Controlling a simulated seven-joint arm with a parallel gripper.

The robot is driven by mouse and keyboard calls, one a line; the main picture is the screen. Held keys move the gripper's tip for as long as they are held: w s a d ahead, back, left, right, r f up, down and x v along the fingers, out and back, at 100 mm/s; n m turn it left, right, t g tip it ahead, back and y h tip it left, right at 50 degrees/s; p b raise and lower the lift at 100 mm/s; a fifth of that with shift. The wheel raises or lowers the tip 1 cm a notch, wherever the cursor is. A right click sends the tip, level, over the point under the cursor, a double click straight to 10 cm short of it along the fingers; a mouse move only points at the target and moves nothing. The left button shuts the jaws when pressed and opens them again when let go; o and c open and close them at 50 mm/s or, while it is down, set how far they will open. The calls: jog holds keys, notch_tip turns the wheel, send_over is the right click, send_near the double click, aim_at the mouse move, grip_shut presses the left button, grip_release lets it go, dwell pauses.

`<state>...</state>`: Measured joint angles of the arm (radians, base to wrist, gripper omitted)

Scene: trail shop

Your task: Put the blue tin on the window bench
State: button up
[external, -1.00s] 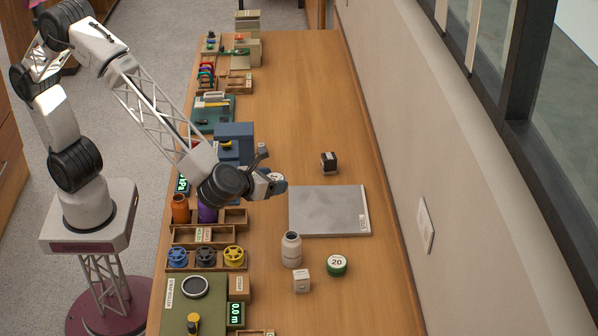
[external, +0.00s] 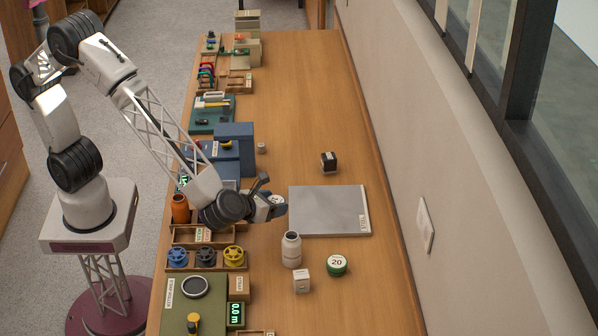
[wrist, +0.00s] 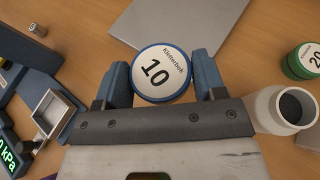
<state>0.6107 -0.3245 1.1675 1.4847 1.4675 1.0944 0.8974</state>
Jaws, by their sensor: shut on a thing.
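The blue tin (wrist: 161,73) has a white lid marked 10 and a blue rim. In the wrist view it sits between the two blue-grey fingers of my gripper (external: 273,208), which is shut on its sides. In the external view the tin is partly hidden by the gripper, left of the grey plate. I cannot tell whether its underside touches the surface. The long wooden bench (external: 300,105) runs beside the window wall, under the gripper.
A grey plate (external: 325,209) lies right of the gripper. A white jar (external: 291,252), a white cube (external: 302,281) and a green tin (external: 337,265) marked 20 stand nearer. A black block (external: 329,162) stands beyond the plate. The bench's far part is clear on the right.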

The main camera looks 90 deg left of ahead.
send_over(274, 234)
jog(key=shift+f, duration=2.1)
jog(key=shift+f, duration=0.15)
jog(key=shift+f, duration=1.95)
jog(key=o, duration=0.9)
jog(key=shift+f, duration=0.1)
